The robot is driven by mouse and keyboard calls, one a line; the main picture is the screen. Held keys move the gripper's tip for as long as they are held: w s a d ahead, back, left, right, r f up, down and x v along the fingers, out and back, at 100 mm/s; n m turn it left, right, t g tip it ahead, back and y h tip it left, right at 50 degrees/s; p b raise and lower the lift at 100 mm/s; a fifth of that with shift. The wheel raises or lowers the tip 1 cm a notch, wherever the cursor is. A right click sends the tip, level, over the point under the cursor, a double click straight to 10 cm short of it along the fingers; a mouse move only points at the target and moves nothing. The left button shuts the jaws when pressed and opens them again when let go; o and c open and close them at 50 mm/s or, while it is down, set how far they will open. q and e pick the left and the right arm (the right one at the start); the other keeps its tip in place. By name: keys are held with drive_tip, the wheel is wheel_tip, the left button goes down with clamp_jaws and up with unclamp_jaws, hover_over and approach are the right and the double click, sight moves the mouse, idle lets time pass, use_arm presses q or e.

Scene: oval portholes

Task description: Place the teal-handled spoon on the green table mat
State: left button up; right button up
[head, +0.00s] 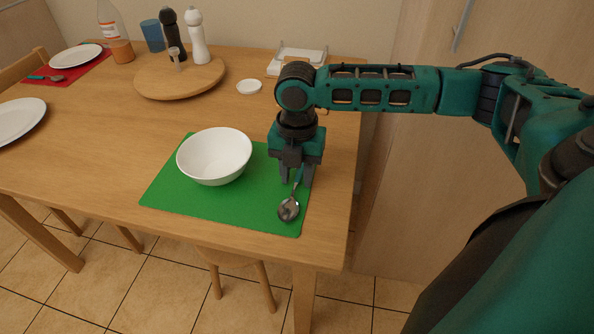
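The spoon (289,209) with a teal handle lies on the right part of the green table mat (180,200), its metal bowl toward the near edge. My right gripper (297,181) points down over the handle end. Its two fingers are apart, one on each side of the handle, and a gap shows between them. The far end of the handle is hidden by the gripper. My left gripper is out of view.
A white bowl (215,156) stands on the mat, left of my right gripper. Behind it are a round wooden board (180,82) with two mills, a small white dish (249,87) and a white rack (300,56). Another teal-handled spoon (47,78) lies on a red mat (88,64).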

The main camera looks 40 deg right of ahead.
sight(297, 180)
wheel_tip(297, 180, up, 6)
drive_tip(key=shift+f+p, duration=0.25)
drive_tip(key=shift+p, duration=0.6)
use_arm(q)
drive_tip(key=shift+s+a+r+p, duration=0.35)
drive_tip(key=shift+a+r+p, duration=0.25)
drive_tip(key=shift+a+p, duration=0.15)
use_arm(e)
wheel_tip(297, 180, up, 7)
drive_tip(key=shift+f, duration=0.15)
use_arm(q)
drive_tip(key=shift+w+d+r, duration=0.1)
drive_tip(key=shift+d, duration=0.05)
